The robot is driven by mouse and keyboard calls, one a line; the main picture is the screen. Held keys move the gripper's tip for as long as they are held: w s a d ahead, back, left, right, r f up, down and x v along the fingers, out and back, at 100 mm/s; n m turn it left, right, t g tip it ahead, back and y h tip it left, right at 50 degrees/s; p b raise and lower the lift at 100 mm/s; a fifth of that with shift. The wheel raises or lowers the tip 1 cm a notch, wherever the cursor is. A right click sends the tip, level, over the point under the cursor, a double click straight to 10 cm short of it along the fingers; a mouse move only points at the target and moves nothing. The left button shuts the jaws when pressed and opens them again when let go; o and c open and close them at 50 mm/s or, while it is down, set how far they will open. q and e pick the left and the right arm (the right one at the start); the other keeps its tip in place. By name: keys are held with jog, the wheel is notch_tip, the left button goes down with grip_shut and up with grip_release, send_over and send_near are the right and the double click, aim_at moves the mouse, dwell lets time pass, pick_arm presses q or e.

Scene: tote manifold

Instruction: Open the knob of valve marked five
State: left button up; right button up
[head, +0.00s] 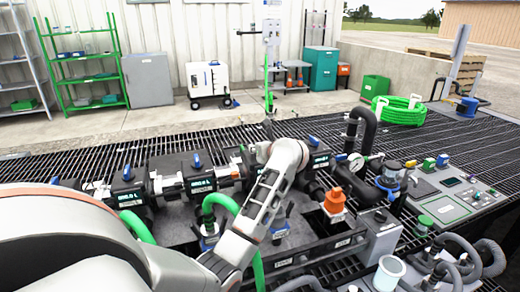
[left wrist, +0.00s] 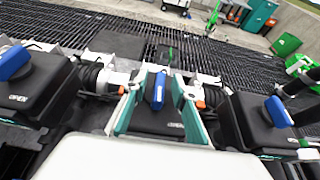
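A row of black valve blocks with blue knobs runs across the head view, with knobs at the left (head: 128,172), the middle (head: 197,160) and the right (head: 313,141). I cannot read any valve number, so I cannot tell which is five. In the left wrist view my left gripper (left wrist: 157,92) is open, with one teal finger on each side of an upright blue knob (left wrist: 158,87). I cannot tell whether either finger touches it. In the head view my left wrist hides the fingers and this knob. My right gripper is not in view.
Neighbouring valves with blue knobs stand left (left wrist: 15,62) and right (left wrist: 278,110) of the gripper. A green hose (head: 225,203), an orange fitting (head: 334,201) and a black upright pipe (head: 369,130) are close to the arm. The dark grating (head: 70,150) behind the valves is mostly clear.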

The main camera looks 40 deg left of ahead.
pick_arm(q)
jog(key=shift+a, duration=0.1)
grip_shut()
